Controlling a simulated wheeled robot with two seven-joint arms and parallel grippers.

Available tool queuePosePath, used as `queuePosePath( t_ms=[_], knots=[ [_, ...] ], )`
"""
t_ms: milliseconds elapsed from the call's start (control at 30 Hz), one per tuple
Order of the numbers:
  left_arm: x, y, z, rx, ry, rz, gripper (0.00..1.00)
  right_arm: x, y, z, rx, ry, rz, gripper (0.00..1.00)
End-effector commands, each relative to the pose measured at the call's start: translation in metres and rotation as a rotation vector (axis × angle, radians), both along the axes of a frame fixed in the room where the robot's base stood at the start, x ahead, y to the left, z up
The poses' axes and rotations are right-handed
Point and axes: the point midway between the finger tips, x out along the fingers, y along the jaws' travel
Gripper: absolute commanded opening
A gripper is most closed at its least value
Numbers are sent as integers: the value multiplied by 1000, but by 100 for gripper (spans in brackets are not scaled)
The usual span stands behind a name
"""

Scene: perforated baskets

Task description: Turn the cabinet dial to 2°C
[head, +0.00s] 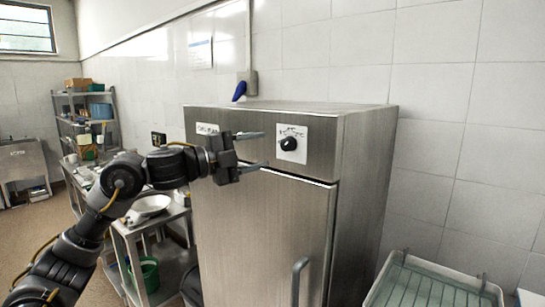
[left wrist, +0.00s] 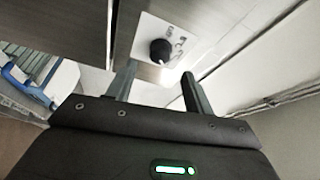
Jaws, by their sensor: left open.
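The steel cabinet (head: 255,220) stands in the middle of the head view with its door shut. Its black dial (head: 289,143) sits on a white square plate (head: 299,132) near the top right of the front. My left gripper (head: 262,151) is open to the left of the dial, its two fingers pointing right towards it and apart from it. In the left wrist view the dial (left wrist: 160,50) shows beyond and roughly between the open fingers (left wrist: 158,85). Marks on the plate are too small to read surely. My right gripper is not in view.
A vertical door handle (head: 300,280) is low on the cabinet front. A steel trolley (head: 150,235) with a white bowl (head: 150,205) stands to the left. A clear-sided bin (head: 430,285) is at the lower right. Shelves (head: 85,120) stand far left.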

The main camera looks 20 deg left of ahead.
Motion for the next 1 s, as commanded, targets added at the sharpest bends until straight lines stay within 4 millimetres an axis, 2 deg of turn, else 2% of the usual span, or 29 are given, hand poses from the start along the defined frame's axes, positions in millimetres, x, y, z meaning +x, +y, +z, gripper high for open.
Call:
queuePosePath(
  t_ms=[33,100,333,867,933,1000],
  knots=[
    [-7,8,-5,2,-2,3,52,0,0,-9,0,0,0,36],
    [-16,16,-6,2,-2,3,52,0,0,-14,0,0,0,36],
    [-32,32,-4,1,-1,1,52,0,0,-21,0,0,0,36],
    [-34,33,-4,0,1,0,52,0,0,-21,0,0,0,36],
    [-32,31,-9,-5,7,1,52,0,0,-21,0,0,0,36],
    [-27,25,-23,-21,23,9,52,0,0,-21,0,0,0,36]
  ],
)
